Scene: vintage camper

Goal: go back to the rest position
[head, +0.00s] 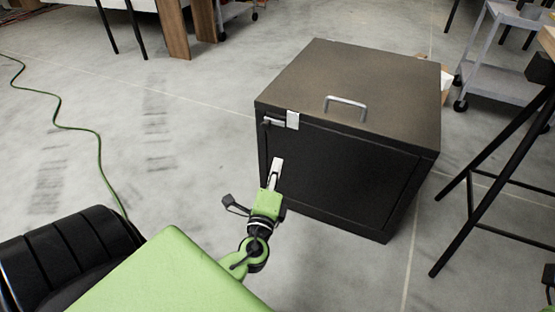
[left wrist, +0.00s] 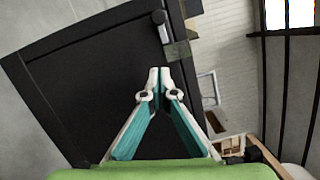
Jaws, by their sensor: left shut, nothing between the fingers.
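My left gripper (head: 276,174) is shut and empty in front of the dark cabinet (head: 345,175), near the left side of its door. In the left wrist view its two fingertips (left wrist: 159,72) meet, with the black door (left wrist: 90,80) behind them. The silver latch (head: 292,120) sits at the top left of the door, above the gripper in the head view. It also shows in the left wrist view (left wrist: 163,30), beyond the fingertips. The door looks closed. I cannot tell whether the fingertips touch it. My right gripper is not in view.
The cabinet top has a silver handle (head: 347,102). A black-legged stand (head: 480,205) is at the right, with a grey cart (head: 495,80) behind it. A green cable (head: 75,128) runs along the floor at the left. The concrete floor left of the cabinet is mostly clear.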

